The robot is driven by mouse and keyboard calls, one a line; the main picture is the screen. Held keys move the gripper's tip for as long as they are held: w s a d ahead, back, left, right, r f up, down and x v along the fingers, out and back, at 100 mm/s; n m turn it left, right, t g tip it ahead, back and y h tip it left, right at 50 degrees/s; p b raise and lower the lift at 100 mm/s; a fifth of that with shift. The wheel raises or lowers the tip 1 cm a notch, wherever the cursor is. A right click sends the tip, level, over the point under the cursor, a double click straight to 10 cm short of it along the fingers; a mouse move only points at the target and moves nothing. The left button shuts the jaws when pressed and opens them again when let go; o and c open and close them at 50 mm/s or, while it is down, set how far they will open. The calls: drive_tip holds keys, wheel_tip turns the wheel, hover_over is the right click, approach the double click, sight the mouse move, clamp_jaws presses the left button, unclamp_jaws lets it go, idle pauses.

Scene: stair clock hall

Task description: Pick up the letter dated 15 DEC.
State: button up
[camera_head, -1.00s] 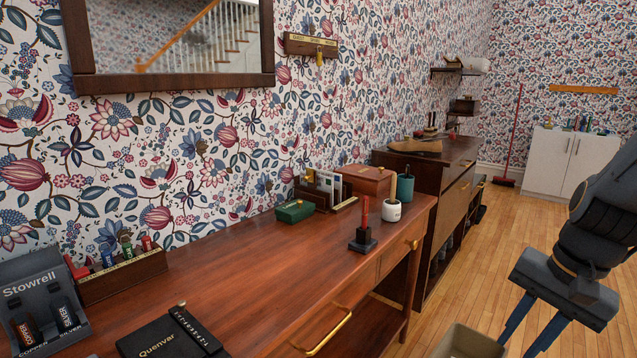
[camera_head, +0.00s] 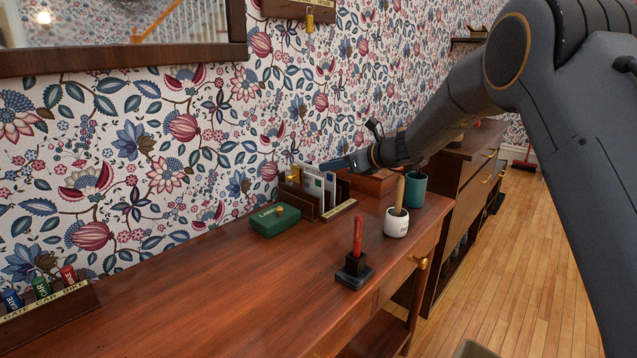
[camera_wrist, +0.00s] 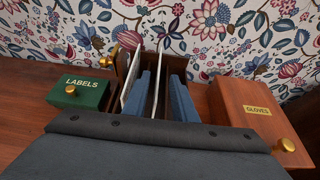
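Several upright letters (camera_head: 313,184) stand in a wooden letter rack (camera_head: 340,210) against the wall, at the back of the desk. In the wrist view two thin pale letters (camera_wrist: 131,88) show nearly edge-on. No date can be read, so I cannot tell which is 15 DEC. My gripper (camera_head: 326,166) is level with the letter tops, just right of them in the head view. In the wrist view my gripper (camera_wrist: 160,82) has its two blue fingers apart, with one letter edge (camera_wrist: 156,70) showing between them. It does not appear gripped. The fingers' contact with the rack is hidden.
A green LABELS box (camera_head: 275,220) stands left of the rack. A wooden GLOVES box (camera_wrist: 248,115) stands to its right. A white pot (camera_head: 396,222), teal cup (camera_head: 416,190) and red pen stand (camera_head: 355,266) are nearby. The desk's middle is clear.

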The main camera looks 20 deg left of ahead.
sight(315, 169)
drive_tip(key=shift+p+x, duration=0.55)
drive_tip(key=shift+x, duration=3.25)
drive_tip(key=shift+s+f, duration=0.1)
clamp_jaws()
